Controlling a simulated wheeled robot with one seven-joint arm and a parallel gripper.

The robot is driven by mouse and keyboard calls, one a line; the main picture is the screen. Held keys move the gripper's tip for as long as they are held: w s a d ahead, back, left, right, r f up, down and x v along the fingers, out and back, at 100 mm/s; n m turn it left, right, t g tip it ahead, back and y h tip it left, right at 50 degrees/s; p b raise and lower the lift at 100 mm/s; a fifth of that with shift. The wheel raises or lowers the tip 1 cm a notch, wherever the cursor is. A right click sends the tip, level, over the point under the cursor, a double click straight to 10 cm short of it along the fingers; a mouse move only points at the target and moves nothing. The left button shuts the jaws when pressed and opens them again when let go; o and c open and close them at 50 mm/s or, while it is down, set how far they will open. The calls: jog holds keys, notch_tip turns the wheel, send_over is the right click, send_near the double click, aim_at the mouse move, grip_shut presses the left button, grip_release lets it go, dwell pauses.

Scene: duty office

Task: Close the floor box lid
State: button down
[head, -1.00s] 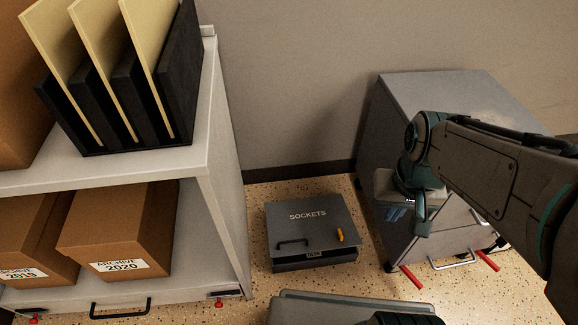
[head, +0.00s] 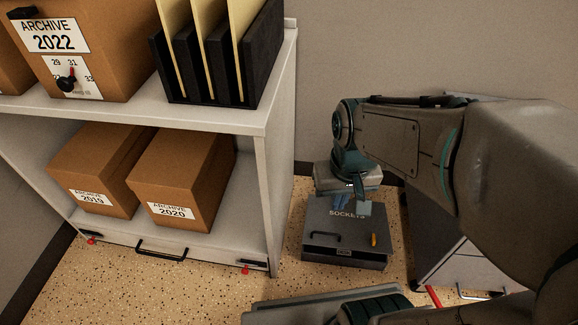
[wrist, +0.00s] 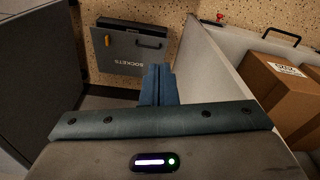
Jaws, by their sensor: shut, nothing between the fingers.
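The floor box (head: 345,255) is a low dark grey box on the speckled floor between the shelf and the grey cabinet. Its lid (head: 325,218), marked SOCKETS, has a black handle (head: 325,234) and a yellow-orange tab (head: 374,240). The lid looks down over the box; I cannot tell whether it is fully flush. The lid also shows in the wrist view (wrist: 135,50). My gripper (head: 341,200) is shut and empty, above the back part of the lid in the head view and covering part of it. Its blue fingers (wrist: 158,80) show below the box in the wrist view.
A white shelf unit (head: 272,180) with archive boxes (head: 180,180) and a file holder (head: 215,60) stands close on the left. A grey cabinet (head: 440,235) stands close on the right, partly behind my arm. The wall is just behind the box.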

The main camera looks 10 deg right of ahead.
jog(key=w+f+g+p, duration=0.1)
jog(key=w+f+p, duration=0.25)
jog(key=w, duration=0.65)
jog(key=m+g+p, duration=0.1)
jog(key=m+p, duration=0.1)
jog(key=p, duration=0.2)
send_over(312, 244)
jog(key=w, duration=0.3)
notch_tip(312, 244, down, 6)
jog(key=shift+m+g+y, duration=0.3)
jog(key=shift+m+g, duration=0.3)
jog(key=shift+g, duration=0.2)
jog(key=w+d+x, duration=0.1)
jog(key=x, duration=1)
jog(key=w+f+x, duration=0.1)
jog(key=w+x, duration=0.1)
jog(key=x, duration=0.9)
jog(key=w+d+p+x, duration=0.1)
jog(key=w+x, duration=0.1)
jog(key=x, duration=0.9)
jog(key=shift+d+f, duration=0.3)
jog(key=shift+f, duration=0.15)
